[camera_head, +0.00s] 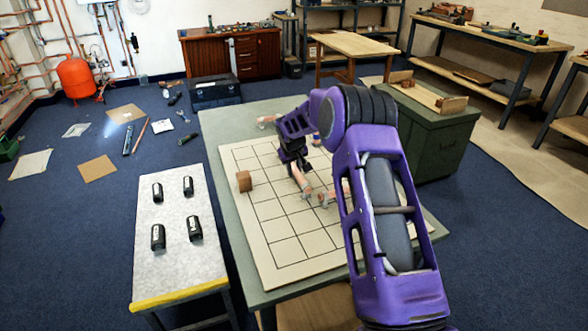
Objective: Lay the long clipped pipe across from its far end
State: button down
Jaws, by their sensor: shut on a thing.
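My gripper (294,170) hangs over the middle of the gridded board (266,251), seen from behind my arm. It is shut on a copper pipe (302,183), of which only a short length shows below the jaws. The rest of this pipe may be hidden by the gripper and arm. More copper pieces lie just right of it, including a fitting (325,198) close by. Another copper piece (267,120) lies near the table's far edge. I cannot tell from this view which piece is the long clipped pipe.
The board lies on a green table (224,126). A wooden block (244,181) sits at its left edge. A pale bench (173,257) at the left carries several black clamp-like parts (158,237). A green cabinet (438,139) stands at the right. My arm hides the board's right side.

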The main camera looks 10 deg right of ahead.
aim_at(294, 166)
jog(key=shift+f+b, duration=0.3)
jog(key=shift+f, duration=0.05)
jog(key=c, duration=0.6)
grip_release()
jog(key=shift+r+p, duration=2.35)
jog(key=shift+r, duration=2.15)
